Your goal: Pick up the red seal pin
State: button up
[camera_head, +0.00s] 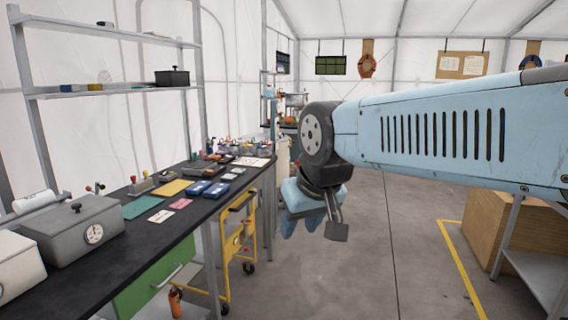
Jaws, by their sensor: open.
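I cannot make out the red seal pin for certain. Small red-tipped items (100,187) stand on the dark workbench (128,262) at the left, too small to tell what they are. My gripper (301,225) hangs at the end of my blue arm, pointing down over the floor to the right of the bench. Its blue fingers are apart, and I see nothing between them. It touches nothing in view.
A grey box with a dial (72,232) stands at the bench's near end. Blue cases (207,188) and a yellow mat (172,187) lie farther along. A yellow cart (234,240) is beneath the bench. A wooden crate (540,222) stands at right. The floor between is clear.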

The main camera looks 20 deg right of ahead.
aim_at(133, 179)
jog(key=z, duration=0.8)
jog(key=i, duration=2.8)
jog(key=u, duration=0.65)
jog(key=i, duration=0.95)
jog(key=u, duration=0.25)
jog(key=k, duration=0.5)
jog(key=u, duration=0.55)
